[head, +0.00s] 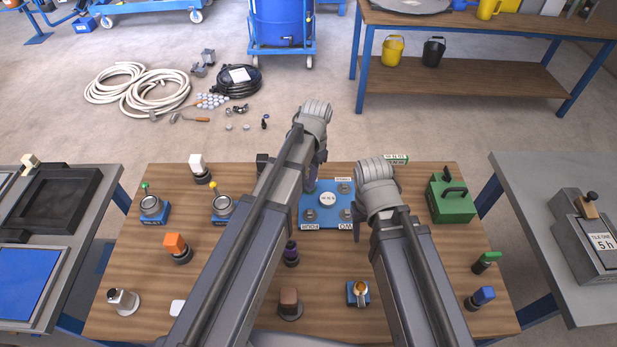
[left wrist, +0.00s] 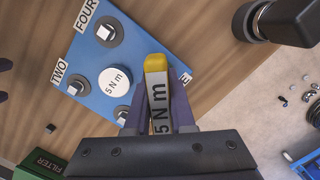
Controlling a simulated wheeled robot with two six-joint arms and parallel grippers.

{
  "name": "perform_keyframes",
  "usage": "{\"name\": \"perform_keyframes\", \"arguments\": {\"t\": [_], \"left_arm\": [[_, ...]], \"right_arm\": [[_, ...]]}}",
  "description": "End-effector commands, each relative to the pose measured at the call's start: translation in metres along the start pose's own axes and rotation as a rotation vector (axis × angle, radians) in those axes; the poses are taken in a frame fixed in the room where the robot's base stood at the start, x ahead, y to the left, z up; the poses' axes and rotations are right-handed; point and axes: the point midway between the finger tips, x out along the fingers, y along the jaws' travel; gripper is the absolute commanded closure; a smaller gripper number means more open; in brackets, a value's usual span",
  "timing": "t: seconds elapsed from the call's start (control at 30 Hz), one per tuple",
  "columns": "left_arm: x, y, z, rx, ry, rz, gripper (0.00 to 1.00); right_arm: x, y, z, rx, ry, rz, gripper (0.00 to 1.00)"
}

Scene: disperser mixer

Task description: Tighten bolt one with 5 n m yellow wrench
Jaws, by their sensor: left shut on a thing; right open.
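A blue plate (head: 326,215) on the wooden table carries corner bolts and a round white 5 N m disc (head: 327,199). In the left wrist view, the blue plate (left wrist: 83,62) shows labels FOUR and TWO, plus a partly covered label ending in E. My left gripper (left wrist: 158,112) is shut on the wrench (left wrist: 157,85), which has a yellow end and a 5 N m marking. It is over the plate's edge beside the E label; contact with a bolt is hidden. In the head view, my left gripper (head: 315,170) is at the plate's back left. My right gripper (head: 361,248) is open, mostly hidden by its arm.
A green filter box (head: 452,202) stands right of the plate. Several coloured-handled pieces, such as an orange one (head: 177,246), are spread over the table (head: 135,285). A black-handled piece (left wrist: 275,22) stands near the plate in the left wrist view.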

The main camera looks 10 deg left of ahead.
Motion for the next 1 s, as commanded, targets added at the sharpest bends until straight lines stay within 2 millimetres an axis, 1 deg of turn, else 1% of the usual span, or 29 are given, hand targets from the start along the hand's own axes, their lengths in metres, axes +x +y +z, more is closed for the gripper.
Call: {"name": "perform_keyframes", "arguments": {"t": [1.0], "left_arm": [[-0.047, 0.0, 0.006, 0.0, 0.0, 0.0, 1.0]], "right_arm": [[-0.047, 0.004, 0.003, 0.0, 0.0, 0.0, 0.43]]}}
